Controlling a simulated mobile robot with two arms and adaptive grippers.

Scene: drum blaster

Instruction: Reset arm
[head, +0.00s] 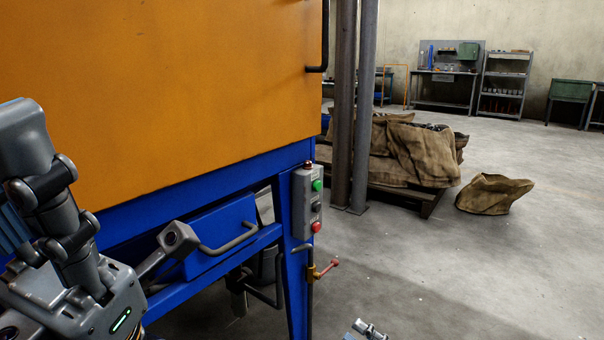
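The tip of my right gripper (370,329) shows at the bottom edge, right of the blue frame's leg, over the concrete floor. Only a small part of it is in view, so whether it is open or shut does not show. It appears to touch nothing. My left arm (70,235) is folded in grey links at the left edge, close in front of the blaster. The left gripper cannot be made out.
A blue drawer (222,238) with a grey handle juts from the frame. A red-handled valve (324,269) sticks out near the leg. Grey posts (354,110), brown sacks (415,153) on a pallet and a loose sack (493,194) stand behind. The right floor (480,280) is clear.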

